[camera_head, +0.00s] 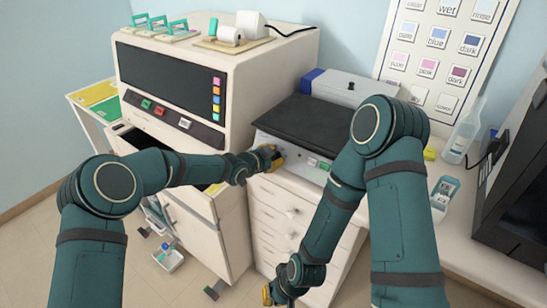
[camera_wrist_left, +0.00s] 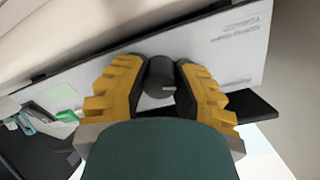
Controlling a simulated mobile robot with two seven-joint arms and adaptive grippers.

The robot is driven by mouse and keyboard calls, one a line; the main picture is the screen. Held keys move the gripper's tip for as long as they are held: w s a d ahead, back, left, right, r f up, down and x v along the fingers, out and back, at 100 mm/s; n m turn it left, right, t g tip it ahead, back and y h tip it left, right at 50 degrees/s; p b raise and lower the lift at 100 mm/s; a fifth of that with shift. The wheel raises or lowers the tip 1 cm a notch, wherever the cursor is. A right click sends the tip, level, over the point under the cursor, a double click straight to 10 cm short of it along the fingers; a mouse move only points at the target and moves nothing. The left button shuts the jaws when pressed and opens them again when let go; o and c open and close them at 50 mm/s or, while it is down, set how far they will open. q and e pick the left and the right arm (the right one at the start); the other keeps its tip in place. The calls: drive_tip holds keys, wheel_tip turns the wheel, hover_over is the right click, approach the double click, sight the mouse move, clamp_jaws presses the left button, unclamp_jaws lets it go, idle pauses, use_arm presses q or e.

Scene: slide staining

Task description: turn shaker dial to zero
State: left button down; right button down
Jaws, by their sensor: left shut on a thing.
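The shaker (camera_head: 300,128) stands on the white drawer unit, with a black platform on top and a pale front panel. My left gripper (camera_head: 274,156) is at the left end of that panel. In the left wrist view its yellow fingers are shut on the dark round dial (camera_wrist_left: 160,78), one finger on each side. A short pale mark shows on the dial. The scale around it is mostly hidden by the fingers, so I cannot read the setting. My right gripper (camera_head: 268,294) hangs low in front of the drawers, partly cut off by the picture edge.
A large cream machine (camera_head: 205,98) with a dark window stands close to the left of the shaker. Small green and red buttons (camera_head: 318,162) sit on the shaker panel, right of my left gripper. A wash bottle (camera_head: 460,135) and a blue-white box (camera_head: 444,190) are on the right counter.

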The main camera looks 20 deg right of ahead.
use_arm(q)
drive_tip(key=shift+d+r+n, duration=0.1)
drive_tip(key=shift+r+n, duration=0.05)
drive_tip(key=shift+n, duration=0.25)
drive_tip(key=c, duration=0.6)
unclamp_jaws()
drive_tip(key=shift+c, duration=0.2)
drive_tip(key=v, duration=1.2)
drive_tip(key=shift+f, duration=0.25)
drive_tip(key=s+a+f+n+g+y, duration=0.25)
drive_tip(key=s+a+f+n, duration=0.65)
drive_tip(key=f, duration=0.5)
drive_tip(key=s+a+f+n+g+y, duration=0.2)
drive_tip(key=s+a+f+n, duration=0.2)
drive_tip(key=s, duration=0.5)
drive_tip(key=s+a+f+n+g+y, duration=0.1)
drive_tip(key=s+a+f+n, duration=0.3)
drive_tip(key=s+a, duration=0.4)
drive_tip(key=s+f+y, duration=0.1)
drive_tip(key=s, duration=0.1)
drive_tip(key=shift+s+a+g, duration=0.2)
drive_tip(key=shift+s+g, duration=0.15)
